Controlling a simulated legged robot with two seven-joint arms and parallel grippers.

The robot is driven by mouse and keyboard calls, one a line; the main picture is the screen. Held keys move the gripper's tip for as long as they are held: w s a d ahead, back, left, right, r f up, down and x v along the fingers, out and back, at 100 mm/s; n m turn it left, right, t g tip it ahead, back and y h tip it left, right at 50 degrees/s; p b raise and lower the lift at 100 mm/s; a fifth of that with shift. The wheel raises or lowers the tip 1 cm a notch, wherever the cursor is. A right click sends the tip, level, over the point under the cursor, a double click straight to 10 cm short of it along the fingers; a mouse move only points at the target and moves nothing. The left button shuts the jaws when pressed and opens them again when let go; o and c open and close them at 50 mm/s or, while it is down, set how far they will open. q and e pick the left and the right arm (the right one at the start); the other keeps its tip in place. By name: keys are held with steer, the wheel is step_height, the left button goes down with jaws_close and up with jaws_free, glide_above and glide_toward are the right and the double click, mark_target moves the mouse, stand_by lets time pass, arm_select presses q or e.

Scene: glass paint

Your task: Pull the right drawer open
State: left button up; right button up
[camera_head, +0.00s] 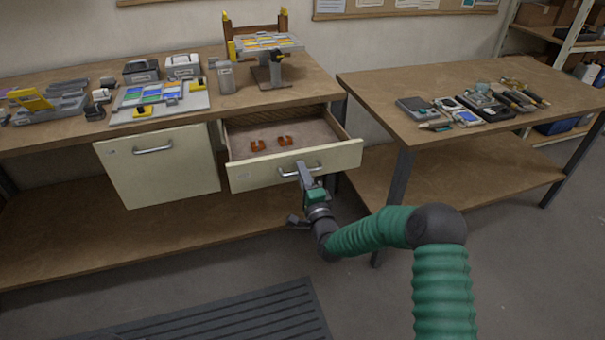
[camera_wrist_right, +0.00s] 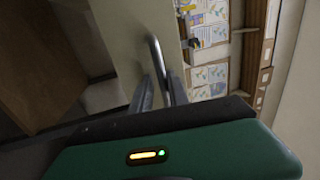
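The right drawer (camera_head: 240,181) under the left workbench is pulled out, and its inside shows. Two small orange-brown pieces (camera_head: 285,140) lie in it. Its metal handle (camera_head: 314,169) is on the cream front panel and also shows in the right wrist view (camera_wrist_right: 155,58). My right gripper (camera_head: 304,173) is at this handle, with the fingers (camera_wrist_right: 161,92) close together on either side of the bar. The fingertips partly hide the handle. The left drawer (camera_head: 160,178) beside it has a similar handle and a closed-looking front. My left gripper is not in view.
The workbench top (camera_head: 225,108) holds trays, boxes and a stand (camera_head: 270,70). A second table (camera_head: 370,85) with tools stands at right, its leg (camera_head: 398,190) near my right arm. A dark ribbed mat (camera_head: 230,318) lies on the floor. The floor before the drawer is free.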

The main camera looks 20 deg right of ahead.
steer(key=shift+s+r, duration=0.1)
steer(key=shift+s, duration=0.25)
steer(key=s+f+p, duration=0.2)
steer(key=s+f, duration=0.1)
steer(key=s, duration=1.3)
steer(key=shift+f, duration=0.1)
